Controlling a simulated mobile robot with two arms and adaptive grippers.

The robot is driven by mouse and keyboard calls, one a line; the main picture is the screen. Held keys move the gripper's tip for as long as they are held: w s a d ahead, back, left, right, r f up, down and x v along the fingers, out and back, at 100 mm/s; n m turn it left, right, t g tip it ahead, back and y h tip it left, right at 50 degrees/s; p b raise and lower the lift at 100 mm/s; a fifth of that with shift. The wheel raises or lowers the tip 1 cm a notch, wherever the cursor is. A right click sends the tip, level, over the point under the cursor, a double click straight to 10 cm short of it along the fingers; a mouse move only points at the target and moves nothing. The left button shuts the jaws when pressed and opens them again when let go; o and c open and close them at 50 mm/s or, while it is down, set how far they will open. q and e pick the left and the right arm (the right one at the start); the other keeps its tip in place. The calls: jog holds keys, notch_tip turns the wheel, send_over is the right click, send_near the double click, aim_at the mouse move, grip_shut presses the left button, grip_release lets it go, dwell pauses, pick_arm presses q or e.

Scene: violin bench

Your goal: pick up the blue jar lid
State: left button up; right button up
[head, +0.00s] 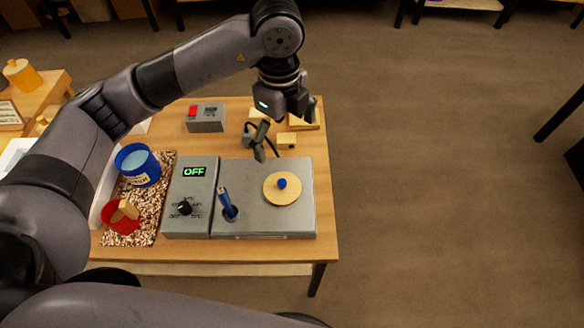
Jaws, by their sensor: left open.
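A blue jar (138,167) with a pale label stands upright on the speckled mat at the left of the bench. Its round top shows a lighter blue face inside a darker blue rim; I cannot tell whether this is a lid or the jar's contents. My left gripper (286,122) is open and empty over the back right part of the bench, well to the right of the jar and apart from it. It partly hides small wooden pieces behind it. My right gripper is not in view.
A red cup (121,217) with a wooden piece stands in front of the jar. A grey control box (190,215) reads OFF. A grey plate (262,218) bears a blue-handled tool (228,204) and a wooden disc (282,195) with a blue knob. A grey device (206,118) sits behind.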

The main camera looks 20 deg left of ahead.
pick_arm(q)
notch_tip(320, 180, down, 6)
jog(key=p, duration=0.2)
send_over(283, 183)
notch_tip(283, 183, down, 5)
jog(key=shift+w+a+f+p, duration=0.1)
jog(key=shift+f+p, duration=0.1)
jog(key=shift+p, duration=0.15)
jog(key=shift+f, duration=0.45)
notch_tip(283, 183, down, 4)
jog(key=shift+r+p, duration=0.2)
jog(key=shift+p, duration=0.8)
jog(key=shift+f, duration=0.6)
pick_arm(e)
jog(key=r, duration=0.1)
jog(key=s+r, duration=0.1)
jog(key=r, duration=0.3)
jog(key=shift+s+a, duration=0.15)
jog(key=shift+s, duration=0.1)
pick_arm(q)
jog(key=shift+c, duration=0.6)
